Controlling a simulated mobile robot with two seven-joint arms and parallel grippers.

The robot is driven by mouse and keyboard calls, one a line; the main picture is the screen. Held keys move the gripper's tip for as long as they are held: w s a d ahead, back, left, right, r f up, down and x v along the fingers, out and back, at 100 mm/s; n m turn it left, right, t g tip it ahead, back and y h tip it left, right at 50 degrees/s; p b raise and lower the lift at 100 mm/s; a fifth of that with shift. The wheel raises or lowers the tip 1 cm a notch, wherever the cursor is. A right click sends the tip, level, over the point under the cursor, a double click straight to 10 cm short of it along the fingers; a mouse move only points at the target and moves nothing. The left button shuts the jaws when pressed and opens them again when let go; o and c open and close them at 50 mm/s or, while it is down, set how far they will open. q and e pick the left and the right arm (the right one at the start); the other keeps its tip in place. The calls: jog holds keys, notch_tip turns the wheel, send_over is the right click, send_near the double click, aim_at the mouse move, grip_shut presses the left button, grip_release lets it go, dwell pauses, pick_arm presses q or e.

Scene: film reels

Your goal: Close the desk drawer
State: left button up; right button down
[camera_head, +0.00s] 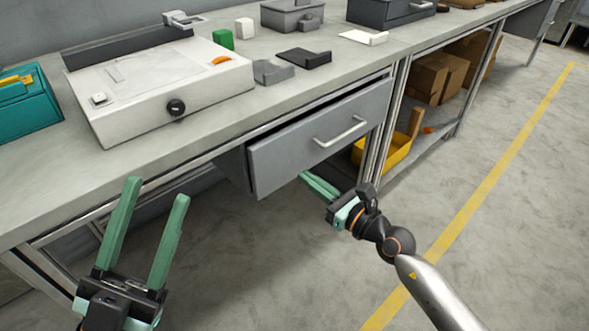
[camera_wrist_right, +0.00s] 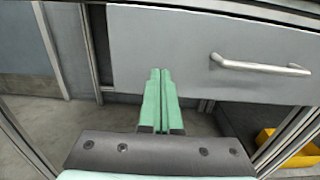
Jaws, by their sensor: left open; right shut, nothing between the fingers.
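The grey desk drawer (camera_head: 290,150) hangs under the workbench top and stands partly pulled out, with a dark gap above its front. Its bar handle (camera_head: 341,133) is on the front panel. My right gripper (camera_head: 306,178) is shut and empty, just below or at the lower edge of the drawer front. In the right wrist view the closed fingertips (camera_wrist_right: 160,72) overlap the lower part of the drawer front (camera_wrist_right: 180,40), left of the handle (camera_wrist_right: 260,66); I cannot tell whether they touch. My left gripper (camera_head: 158,190) is open and empty, left of the drawer.
The bench top (camera_head: 200,140) holds a white device with a black knob (camera_head: 176,107), a teal box (camera_head: 28,100) and small blocks. A yellow bin (camera_head: 390,152) and cardboard boxes (camera_head: 445,75) sit on the lower shelf. The floor in front is clear.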

aim_at(285, 160)
jog(key=b+x, duration=0.1)
jog(key=x, duration=0.4)
jog(key=shift+s, duration=0.1)
pick_arm(q)
jog(key=shift+d+f, duration=0.1)
jog(key=shift+f, duration=0.7)
pick_arm(e)
jog(key=shift+w+a+r, duration=0.1)
jog(key=shift+w+a, duration=0.2)
jog(key=shift+w, duration=0.1)
jog(key=shift+w+a, duration=0.35)
jog(key=shift+w, duration=0.2)
pick_arm(q)
jog(key=shift+w+a+r, duration=0.3)
jog(key=shift+r, duration=0.2)
pick_arm(e)
jog(key=shift+r, duration=0.1)
pick_arm(q)
jog(key=shift+f, duration=0.1)
